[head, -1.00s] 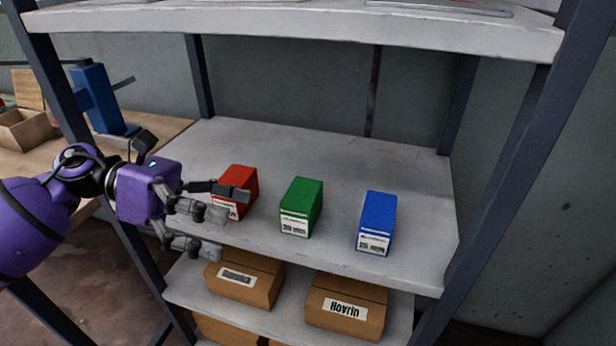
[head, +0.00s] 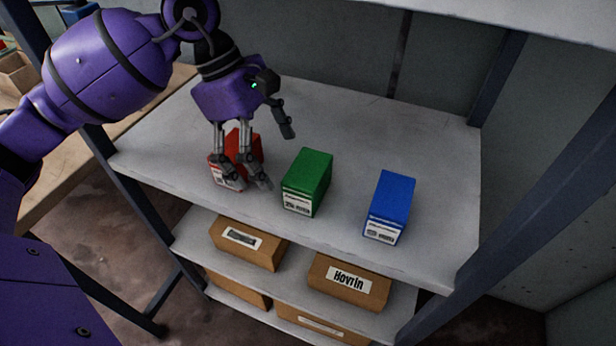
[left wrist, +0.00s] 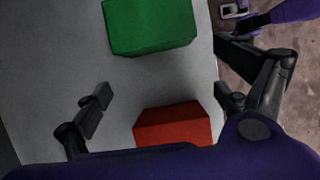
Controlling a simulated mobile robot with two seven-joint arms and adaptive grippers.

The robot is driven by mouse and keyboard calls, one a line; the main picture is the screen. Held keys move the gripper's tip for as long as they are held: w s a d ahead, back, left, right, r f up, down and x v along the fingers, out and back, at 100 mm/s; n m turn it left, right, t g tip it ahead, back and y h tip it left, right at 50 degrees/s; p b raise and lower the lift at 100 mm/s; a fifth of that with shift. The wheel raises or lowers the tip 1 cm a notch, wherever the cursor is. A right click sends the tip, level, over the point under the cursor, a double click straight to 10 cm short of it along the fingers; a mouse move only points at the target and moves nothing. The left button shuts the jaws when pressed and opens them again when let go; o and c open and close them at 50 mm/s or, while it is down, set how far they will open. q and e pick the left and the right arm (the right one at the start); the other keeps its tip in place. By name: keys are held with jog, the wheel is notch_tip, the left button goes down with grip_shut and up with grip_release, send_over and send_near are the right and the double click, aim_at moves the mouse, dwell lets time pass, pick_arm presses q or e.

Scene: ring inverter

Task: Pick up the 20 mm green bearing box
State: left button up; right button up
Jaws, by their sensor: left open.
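The green bearing box (head: 308,181) stands upright on the middle shelf, between the red and blue boxes. Its white label faces the shelf's front. It also shows at the top of the left wrist view (left wrist: 150,24). My left gripper (head: 262,170) is open and points down just left of the green box, in front of and above the red box (head: 228,172). Its fingers partly hide the red box in the head view. In the left wrist view the red box (left wrist: 173,125) lies between the open fingers, and the green box is beyond them.
A blue box (head: 391,205) stands to the right of the green one, with a clear gap. Cardboard boxes (head: 347,284) sit on the lower shelf (head: 296,262). Dark posts (head: 487,212) frame the shelf. The middle shelf (head: 411,128) is bare behind the boxes.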

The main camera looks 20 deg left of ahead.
aim_at(308, 167)
pick_arm(q)
jog(key=shift+s+d+r, duration=0.1)
jog(key=shift+d, duration=1.1)
jog(key=d, duration=0.3)
jog(key=d+p, duration=0.1)
jog(key=shift+d+f, duration=0.25)
jog(key=shift+f, duration=0.25)
jog(key=shift+c, duration=0.5)
jog(key=c, duration=1.4)
jog(key=shift+c, duration=0.7)
jog(key=shift+r, duration=0.1)
